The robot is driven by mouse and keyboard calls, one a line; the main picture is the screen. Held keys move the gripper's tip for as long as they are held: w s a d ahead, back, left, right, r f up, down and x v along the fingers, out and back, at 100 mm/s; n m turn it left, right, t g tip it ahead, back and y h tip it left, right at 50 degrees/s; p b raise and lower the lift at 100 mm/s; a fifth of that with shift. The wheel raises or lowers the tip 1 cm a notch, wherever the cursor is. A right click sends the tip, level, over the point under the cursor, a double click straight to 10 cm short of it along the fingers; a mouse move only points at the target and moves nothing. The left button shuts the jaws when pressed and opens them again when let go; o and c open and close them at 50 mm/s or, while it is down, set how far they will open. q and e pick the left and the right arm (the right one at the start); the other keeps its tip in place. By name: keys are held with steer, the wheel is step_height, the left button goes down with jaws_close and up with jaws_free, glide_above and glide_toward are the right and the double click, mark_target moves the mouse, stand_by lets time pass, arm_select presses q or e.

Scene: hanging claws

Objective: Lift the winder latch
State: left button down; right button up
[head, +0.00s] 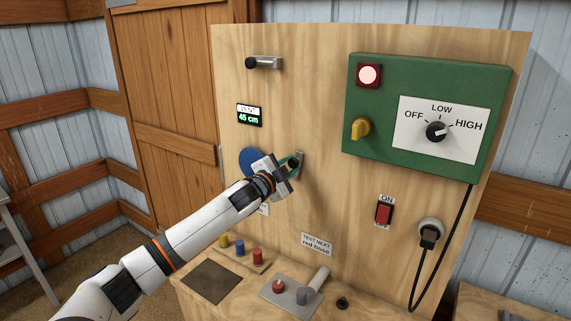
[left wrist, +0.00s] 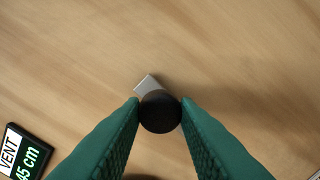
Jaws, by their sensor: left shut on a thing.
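My left gripper (head: 291,163) is at the plywood panel, right of a blue disc (head: 250,160) that it partly covers. Its green fingers are shut on a round black knob (left wrist: 160,112), one finger on each side. A short grey metal piece (left wrist: 147,84) shows behind the knob against the wood. This knob and metal piece look like the winder latch, though no readable label confirms it. Another black knob on a grey bar (head: 263,62) sits higher on the panel, apart from the gripper. My right gripper is not in view.
A vent display (head: 249,115) reads 45 cm. A green box (head: 430,115) with a dial, yellow knob and lit button is at upper right. A red switch (head: 384,212) and a plug with black cable (head: 429,234) sit below. Coloured pegs and a lever plate (head: 290,294) occupy the ledge.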

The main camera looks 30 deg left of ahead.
arm_select(q)
steer(key=shift+d+f+m, duration=0.1)
steer(key=shift+d+m, duration=0.1)
steer(key=shift+m, duration=0.3)
steer(key=c, duration=1.1)
jaws_free()
steer(key=s+b, duration=0.4)
steer(key=s, duration=0.8)
steer(key=shift+a, duration=0.4)
steer(key=shift+f, duration=0.1)
